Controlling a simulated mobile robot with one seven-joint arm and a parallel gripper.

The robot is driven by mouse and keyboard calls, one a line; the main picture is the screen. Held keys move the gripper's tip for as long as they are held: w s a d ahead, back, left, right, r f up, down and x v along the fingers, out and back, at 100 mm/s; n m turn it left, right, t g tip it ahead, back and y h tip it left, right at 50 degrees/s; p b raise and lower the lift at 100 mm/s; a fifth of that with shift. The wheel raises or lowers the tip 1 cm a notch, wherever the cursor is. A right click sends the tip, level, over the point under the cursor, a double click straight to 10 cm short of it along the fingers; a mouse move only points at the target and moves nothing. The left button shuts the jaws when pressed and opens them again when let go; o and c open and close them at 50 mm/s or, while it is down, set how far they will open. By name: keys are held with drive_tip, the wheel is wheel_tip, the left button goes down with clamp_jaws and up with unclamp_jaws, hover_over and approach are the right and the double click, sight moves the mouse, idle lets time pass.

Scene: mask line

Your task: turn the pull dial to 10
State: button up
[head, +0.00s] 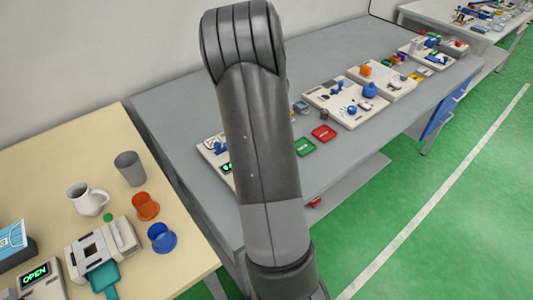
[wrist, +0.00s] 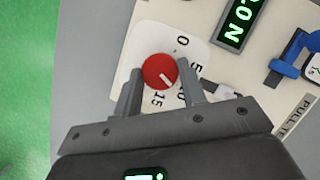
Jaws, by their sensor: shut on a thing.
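The pull dial (wrist: 154,67) is a round red knob with a white pointer line, on a white plate (wrist: 142,38) marked 0, 5, 10 and 15. My gripper (wrist: 157,75) is shut on the knob in the wrist view, one finger on each side. The white line points to the lower right, roughly toward the 10. The right finger partly covers the 10, so the exact alignment is hard to tell. A display (wrist: 239,20) with green characters ending in N stands beside the dial. In the head view my arm hides the gripper and dial.
Blue parts (wrist: 290,60) stand right of the dial. A beige table (head: 60,160) at left holds cups and devices. Green floor is clear at right.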

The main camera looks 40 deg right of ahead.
drive_tip(key=shift+d, duration=0.1)
drive_tip(key=o, duration=1)
drive_tip(key=v, duration=1)
drive_tip(key=shift+d+r, duration=0.1)
drive_tip(key=shift+r, duration=0.25)
drive_tip(key=s+a+r+n+t+h, duration=0.1)
drive_tip(key=s+a+r+n+t, duration=0.15)
drive_tip(key=a+r, duration=0.4)
drive_tip(key=s+a+r+n+t+h, duration=0.1)
drive_tip(key=s+a+r+n, duration=0.25)
drive_tip(key=a, duration=0.65)
drive_tip(key=s+a+n+t, duration=0.1)
drive_tip(key=s+a, duration=0.2)
drive_tip(key=s+a+r+n+t+h, duration=0.1)
drive_tip(key=s+a+n+t, duration=0.1)
drive_tip(key=s+a, duration=0.1)
drive_tip(key=s+a+r+n+t, duration=0.1)
drive_tip(key=s+a+n, duration=0.1)
drive_tip(key=s+a, duration=0.2)
drive_tip(key=shift+a+t+h, duration=0.3)
drive_tip(key=shift+a+t, duration=0.05)
drive_tip(key=shift+a, duration=0.35)
